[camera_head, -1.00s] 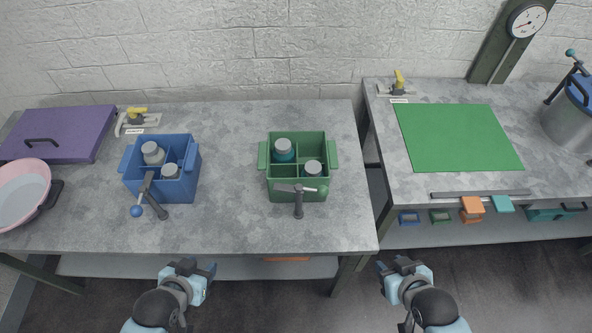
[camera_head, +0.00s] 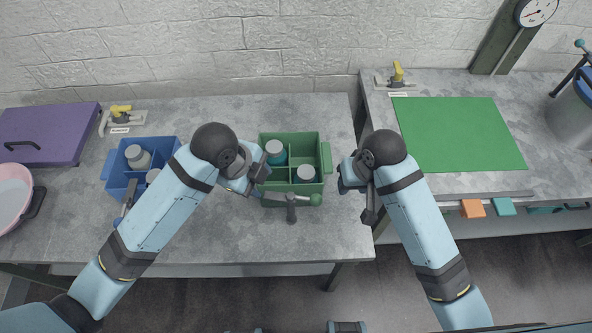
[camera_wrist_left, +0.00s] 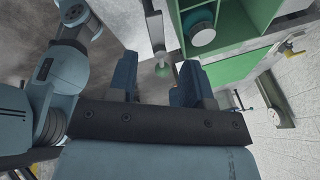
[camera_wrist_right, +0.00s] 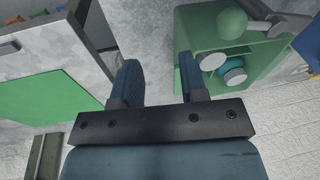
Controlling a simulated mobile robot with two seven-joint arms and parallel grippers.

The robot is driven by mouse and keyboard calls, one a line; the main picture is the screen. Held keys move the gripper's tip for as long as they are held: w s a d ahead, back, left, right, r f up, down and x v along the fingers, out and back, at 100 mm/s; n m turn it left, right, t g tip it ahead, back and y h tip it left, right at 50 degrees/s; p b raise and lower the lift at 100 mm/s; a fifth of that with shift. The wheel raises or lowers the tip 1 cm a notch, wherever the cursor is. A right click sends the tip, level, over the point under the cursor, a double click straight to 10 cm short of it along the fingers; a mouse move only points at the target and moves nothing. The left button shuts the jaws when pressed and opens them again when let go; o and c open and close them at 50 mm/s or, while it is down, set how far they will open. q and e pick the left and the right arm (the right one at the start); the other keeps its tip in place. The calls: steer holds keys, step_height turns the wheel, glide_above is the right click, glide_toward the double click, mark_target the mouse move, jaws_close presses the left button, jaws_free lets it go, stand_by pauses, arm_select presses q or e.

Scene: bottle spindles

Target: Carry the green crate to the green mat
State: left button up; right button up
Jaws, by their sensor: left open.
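The green crate (camera_head: 322,139) stands upright on the left table, with two grey-capped bottles in its compartments. A lever with a green ball (camera_head: 316,199) lies across the crate's front side. My left gripper (camera_head: 260,172) is at the crate's left side, hiding the handle there; its fingers (camera_wrist_left: 156,65) are apart. My right gripper (camera_head: 343,178) is just right of the crate's right handle (camera_head: 326,158); its fingers (camera_wrist_right: 158,68) are apart with nothing between them. The crate (camera_wrist_right: 262,62) also shows in the right wrist view. The green mat (camera_head: 460,133) lies bare on the right table.
A blue crate (camera_head: 117,172) with bottles stands to the left, partly behind my left arm. A purple board (camera_head: 50,130) and a pink-rimmed bowl (camera_head: 12,190) lie farther left. A gap separates the tables. A metal pot (camera_head: 576,115) stands right of the mat.

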steer(key=w+a+r, duration=0.2)
steer(key=w+a, duration=0.1)
steer(key=w, duration=0.3)
step_height(320, 180, up, 3)
steer(key=m+g+h, duration=0.1)
steer(key=h, duration=0.1)
glide_above(326, 156)
arm_select(q)
steer(key=w+a+r+m+y, duration=0.1)
steer(key=w+m+y, duration=0.1)
steer(key=w+m, duration=0.4)
steer(key=w+a+r+m+g+y, duration=0.1)
steer(key=w+r+m, duration=0.1)
steer(key=w+m, duration=0.4)
steer(key=shift+w+a+r+y, duration=0.2)
steer(key=shift+a+r+y, duration=0.1)
steer(key=shift+y, duration=0.1)
step_height(326, 156, down, 14)
arm_select(e)
step_height(326, 156, down, 14)
steer(key=shift+r, duration=0.1)
arm_select(q)
steer(key=c, duration=0.7)
arm_select(e)
steer(key=c, duration=0.7)
arm_select(q)
steer(key=shift+r, duration=0.1)
jaws_close()
arm_select(e)
jaws_close()
